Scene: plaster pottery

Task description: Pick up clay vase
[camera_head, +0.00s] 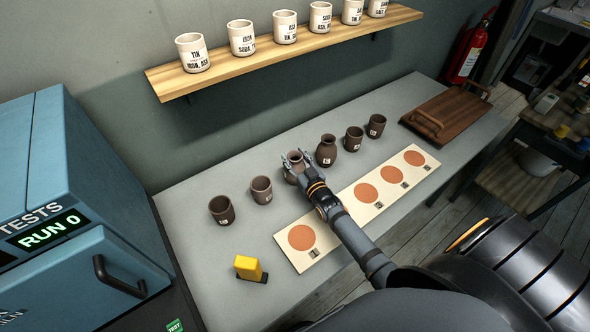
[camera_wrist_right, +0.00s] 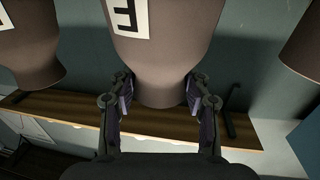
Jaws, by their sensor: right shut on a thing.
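A brown clay vase (camera_head: 292,177) stands in the row of pots on the grey table, partly hidden by my right gripper (camera_head: 296,160). The right wrist view shows the vase (camera_wrist_right: 160,72) up close, with a white label carrying a dark letter. My right gripper (camera_wrist_right: 157,92) has one finger on each side of its narrower part and is shut on it. I cannot tell whether the vase is off the table. Another rounded clay vase (camera_head: 327,151) with a narrow neck stands just to the right. My left gripper is not in view.
Clay cups (camera_head: 222,209) stand left and right of the vases. A pale board (camera_head: 330,229) with round orange spots lies in front, beside a yellow block (camera_head: 247,267). A wooden tray (camera_head: 446,114) sits at the right. A shelf (camera_head: 285,52) with labelled cups hangs above.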

